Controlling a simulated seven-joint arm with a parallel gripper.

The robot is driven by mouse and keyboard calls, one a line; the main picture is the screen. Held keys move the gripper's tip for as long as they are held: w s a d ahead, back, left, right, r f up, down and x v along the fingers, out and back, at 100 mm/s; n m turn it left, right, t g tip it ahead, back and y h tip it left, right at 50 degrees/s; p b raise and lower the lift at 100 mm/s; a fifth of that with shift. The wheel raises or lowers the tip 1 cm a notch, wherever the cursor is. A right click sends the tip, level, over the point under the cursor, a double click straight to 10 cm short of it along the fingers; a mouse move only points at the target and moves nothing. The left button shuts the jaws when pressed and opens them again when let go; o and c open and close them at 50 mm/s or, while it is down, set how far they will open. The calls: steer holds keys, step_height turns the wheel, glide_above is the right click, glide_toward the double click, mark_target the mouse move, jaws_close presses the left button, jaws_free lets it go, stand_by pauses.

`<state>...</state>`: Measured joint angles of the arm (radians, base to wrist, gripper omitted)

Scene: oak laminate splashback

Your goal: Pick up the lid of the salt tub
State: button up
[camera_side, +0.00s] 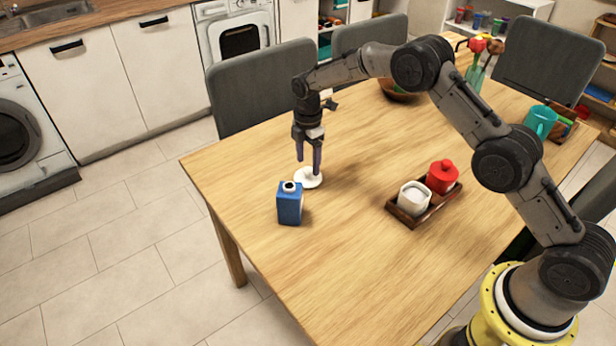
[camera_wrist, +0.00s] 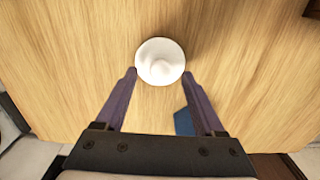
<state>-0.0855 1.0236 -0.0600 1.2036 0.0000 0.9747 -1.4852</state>
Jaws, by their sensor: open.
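The white round lid (camera_side: 308,178) lies flat on the wooden table, behind the blue carton. In the wrist view the lid (camera_wrist: 160,62) has a raised knob at its middle. My gripper (camera_side: 309,170) points down at the lid and is open. In the wrist view its two purple fingers (camera_wrist: 160,78) are on either side of the lid's near part, with nothing held between them. The white tub (camera_side: 414,197), which looks like the salt tub, stands open in a dark wooden tray (camera_side: 408,222) beside a red lidded tub (camera_side: 442,176).
A blue carton (camera_side: 289,204) stands close to the lid and shows partly beside the right finger in the wrist view (camera_wrist: 184,122). A brown bowl (camera_side: 398,92), a teal mug (camera_side: 540,121) and a flower vase (camera_side: 476,72) are farther back. The table's front is clear.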

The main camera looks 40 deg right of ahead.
step_height(320, 180, down, 2)
steer(key=shift+f, duration=0.1)
jaws_close()
stand_by(0.5)
